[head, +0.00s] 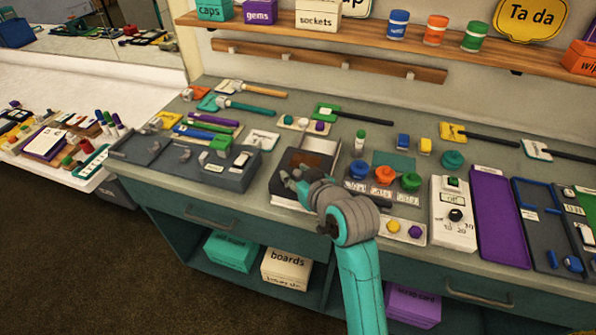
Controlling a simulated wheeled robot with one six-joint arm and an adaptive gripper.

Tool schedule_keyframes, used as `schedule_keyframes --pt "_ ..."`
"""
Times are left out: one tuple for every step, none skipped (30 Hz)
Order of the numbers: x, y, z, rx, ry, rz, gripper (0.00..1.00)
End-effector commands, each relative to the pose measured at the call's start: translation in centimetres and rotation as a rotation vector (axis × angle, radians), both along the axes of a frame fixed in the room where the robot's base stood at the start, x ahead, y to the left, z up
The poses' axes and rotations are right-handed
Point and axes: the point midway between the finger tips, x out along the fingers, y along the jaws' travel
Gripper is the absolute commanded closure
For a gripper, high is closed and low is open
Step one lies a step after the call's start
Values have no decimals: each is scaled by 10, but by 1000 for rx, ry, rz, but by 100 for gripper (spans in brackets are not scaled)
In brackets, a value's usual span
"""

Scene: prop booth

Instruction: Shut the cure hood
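A low box with a pale front and dark upper part (321,160) stands at the middle of the bench and appears to be the cure hood. A brown surface shows within its dark frame. Whether its lid stands open cannot be told clearly. My gripper (289,180) is over the box's front part and hides some of it. I cannot tell whether it touches the box, nor whether its fingers are open or shut. A white control unit (453,235) with a green button, an "off" label and a black dial stands to the right.
A shelf (350,48) runs above the bench.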

Motion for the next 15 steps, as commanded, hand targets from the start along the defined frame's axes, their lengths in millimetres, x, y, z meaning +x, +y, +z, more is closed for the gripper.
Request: schedule_keyframes --pt "0 0 0 0 -1 -1 49" --pt "1 0 0 0 -1 -1 49" --pt "1 0 0 0 -1 -2 49" --pt "1 -1 0 0 -1 -2 49" --pt "1 -1 1 0 -2 -2 49" --pt "1 -1 1 0 -2 -3 49" --pt "1 -1 1 0 -2 -3 49" --pt "1 -1 1 0 -2 -3 49" --pt "1 -1 1 0 -2 -3 49" --pt "0 -2 1 0 -2 -3 49" --pt "-1 -2 2 0 -2 -4 49" --pt "-3 -4 3 0 -2 -4 49" --pt "-5 -5 3 -1 -2 -4 49" --pt "-8 -6 5 0 -2 -4 49" --pt "-13 -9 7 0 -3 -4 49"
